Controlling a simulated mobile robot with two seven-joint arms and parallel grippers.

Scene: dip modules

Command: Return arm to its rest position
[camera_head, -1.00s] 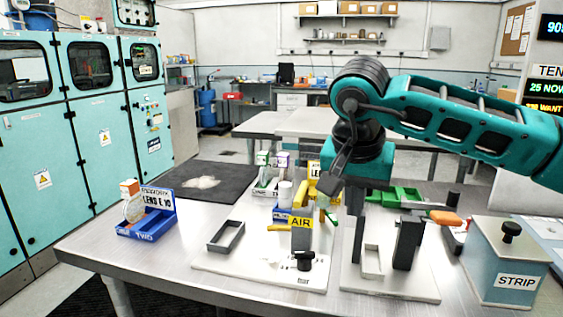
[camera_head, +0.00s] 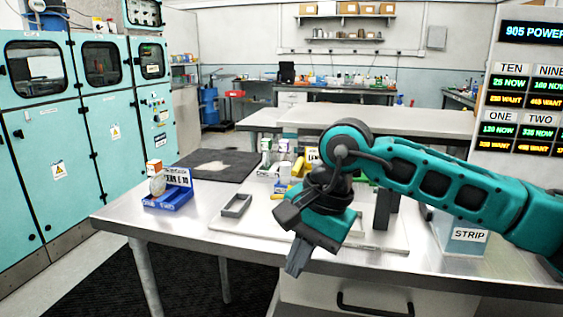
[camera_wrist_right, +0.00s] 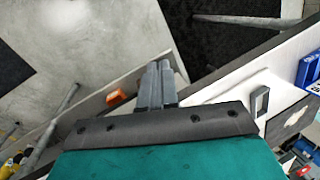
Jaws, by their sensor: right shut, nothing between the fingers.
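My right arm (camera_head: 440,185) comes in from the right in the head view, a teal arm with dark joints. My right gripper (camera_head: 297,262) hangs over the front edge of the steel table (camera_head: 120,215), fingers pointing down. It is shut and empty. In the right wrist view, the fingers (camera_wrist_right: 157,85) lie together with nothing between them; floor and the table edge show beyond. My left gripper is not in view.
A blue tray (camera_head: 168,203) with a lens sits at the table's left. A grey frame (camera_head: 237,206) lies on a white board. The STRIP box (camera_head: 460,238) stands at right, partly behind my arm. A dark mat (camera_head: 215,166) lies behind. Floor in front is free.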

